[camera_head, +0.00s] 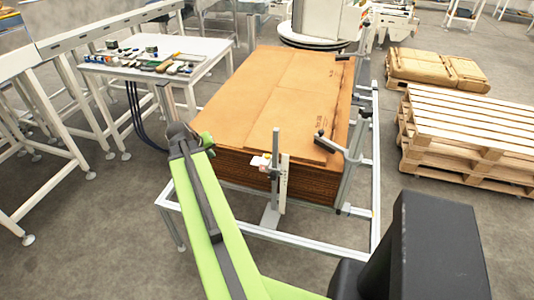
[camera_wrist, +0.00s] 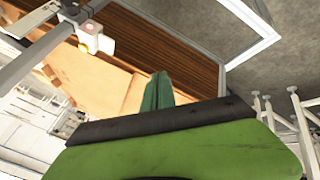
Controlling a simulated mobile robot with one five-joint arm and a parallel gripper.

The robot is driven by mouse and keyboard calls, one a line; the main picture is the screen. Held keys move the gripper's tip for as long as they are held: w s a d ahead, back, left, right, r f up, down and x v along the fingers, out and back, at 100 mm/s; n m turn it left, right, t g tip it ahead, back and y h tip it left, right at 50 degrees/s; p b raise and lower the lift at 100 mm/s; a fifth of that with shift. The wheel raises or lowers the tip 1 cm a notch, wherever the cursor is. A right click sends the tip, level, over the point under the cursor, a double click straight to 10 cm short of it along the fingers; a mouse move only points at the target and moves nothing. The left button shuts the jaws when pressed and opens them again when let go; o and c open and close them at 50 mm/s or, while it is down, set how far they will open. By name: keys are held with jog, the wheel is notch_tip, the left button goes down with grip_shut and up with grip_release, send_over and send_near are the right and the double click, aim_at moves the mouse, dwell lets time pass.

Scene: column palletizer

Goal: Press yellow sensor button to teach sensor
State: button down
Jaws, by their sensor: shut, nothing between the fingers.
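The sensor (camera_head: 260,161) is a small white box on a bracket at the upright metal post (camera_head: 276,165), in front of the cardboard stack. In the wrist view the sensor (camera_wrist: 95,38) shows at the upper left, with a small yellowish spot on it that is too small to make out clearly as the button. My gripper (camera_wrist: 157,88) shows its green fingers together and empty in the middle of the wrist view. It is apart from the sensor. In the head view my gripper (camera_head: 206,139) is at the end of my green arm, left of the sensor, by the stack's left front corner.
The cardboard stack (camera_head: 275,95) sits in a metal frame (camera_head: 376,180) with upright guides. A white table (camera_head: 205,50) with several tools stands at the back left. Wooden pallets (camera_head: 470,125) stand at the right. Bare floor lies front left.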

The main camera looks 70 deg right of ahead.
aim_at(266, 157)
jog(key=s+d+r+m+g+h, duration=0.1)
jog(key=s+d+r, duration=0.1)
jog(key=s+d, duration=0.5)
jog(key=s+d+r+m+g+h+p, duration=0.1)
jog(key=s+d+r, duration=0.1)
jog(key=s+d, duration=0.5)
jog(key=s, duration=0.3)
jog(key=shift+s+r+m, duration=0.3)
jog(key=shift+s+m, duration=0.05)
jog(key=shift+m, duration=0.05)
jog(key=shift+f, duration=0.1)
notch_tip(266, 157, down, 9)
jog(key=b, duration=0.9)
jog(key=shift+r, duration=0.2)
jog(key=shift+f+b, duration=0.35)
jog(key=shift+f, duration=0.1)
